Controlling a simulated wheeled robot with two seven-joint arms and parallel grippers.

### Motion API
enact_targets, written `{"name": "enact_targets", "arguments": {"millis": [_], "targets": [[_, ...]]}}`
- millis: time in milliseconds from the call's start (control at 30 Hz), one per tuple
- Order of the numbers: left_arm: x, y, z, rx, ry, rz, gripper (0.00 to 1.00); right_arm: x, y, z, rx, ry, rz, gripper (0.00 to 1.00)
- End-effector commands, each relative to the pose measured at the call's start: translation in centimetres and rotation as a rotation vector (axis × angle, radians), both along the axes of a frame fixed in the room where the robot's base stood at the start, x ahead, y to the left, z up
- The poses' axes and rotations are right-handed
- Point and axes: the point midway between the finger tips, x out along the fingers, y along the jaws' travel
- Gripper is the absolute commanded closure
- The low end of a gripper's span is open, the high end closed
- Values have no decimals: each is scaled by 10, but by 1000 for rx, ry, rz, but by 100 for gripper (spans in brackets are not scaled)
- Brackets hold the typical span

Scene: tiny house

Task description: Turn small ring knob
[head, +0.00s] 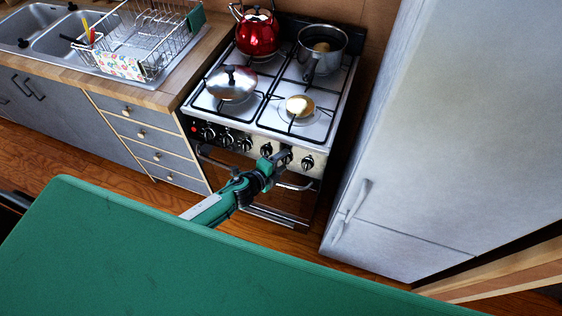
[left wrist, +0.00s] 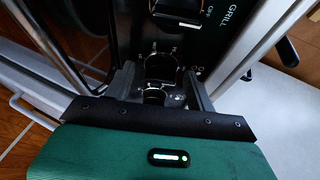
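The stove (head: 262,138) has a row of several black-and-silver knobs along its front panel. My left gripper (head: 276,160) is at the right part of this row and partly covers a knob there. In the left wrist view, my left gripper (left wrist: 161,88) is open, with one finger on each side of a dark knob (left wrist: 160,68). Gaps seem to show between the fingers and the knob. Another knob (left wrist: 181,9), beside the GRILL and OFF lettering, is at the top edge. I cannot read which knob is the small ring one. My right gripper is in neither view.
A red kettle (head: 257,33), a pot (head: 321,48) and a lidded pan (head: 232,83) stand on the stove. The oven handle (head: 294,186) juts out below the panel. A fridge (head: 440,130) stands to the right. A green surface (head: 200,270) fills the foreground.

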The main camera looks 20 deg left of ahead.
Motion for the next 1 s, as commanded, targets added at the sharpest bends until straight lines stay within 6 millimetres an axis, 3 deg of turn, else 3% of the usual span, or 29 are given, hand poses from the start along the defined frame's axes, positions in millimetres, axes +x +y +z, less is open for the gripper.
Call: {"name": "enact_targets", "arguments": {"millis": [367, 800, 1000], "targets": [[-10, 5, 3, 0, 0, 0, 44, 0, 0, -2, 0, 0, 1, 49], [-85, 35, 26, 0, 2, -1, 44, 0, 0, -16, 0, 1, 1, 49], [-109, 45, 35, 0, 2, 0, 44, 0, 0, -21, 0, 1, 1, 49]]}}
